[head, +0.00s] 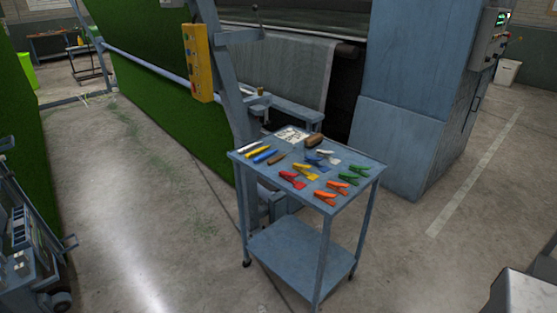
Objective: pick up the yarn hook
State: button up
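A blue-grey trolley (245,161) stands in the middle of the picture, with small tools on its top shelf. Towards the left of that shelf lie slim tools: a white one (249,146), a yellow one (258,152), and blue ones (265,157). Beside them is a slim brown-handled tool (277,158), which may be the yarn hook; it is too small to be sure. My gripper is not in view.
Several coloured spring clamps (328,198) cover the trolley's right and front. A brown block or brush (314,140) and a white sheet (291,134) lie at its back. A frame post with a yellow control box (198,65) rises behind. Floor (180,250) left of the trolley is clear.

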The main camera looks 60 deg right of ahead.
aim_at(281, 157)
jog(key=u, duration=0.05)
jog(key=i, duration=1)
jog(key=z, duration=0.05)
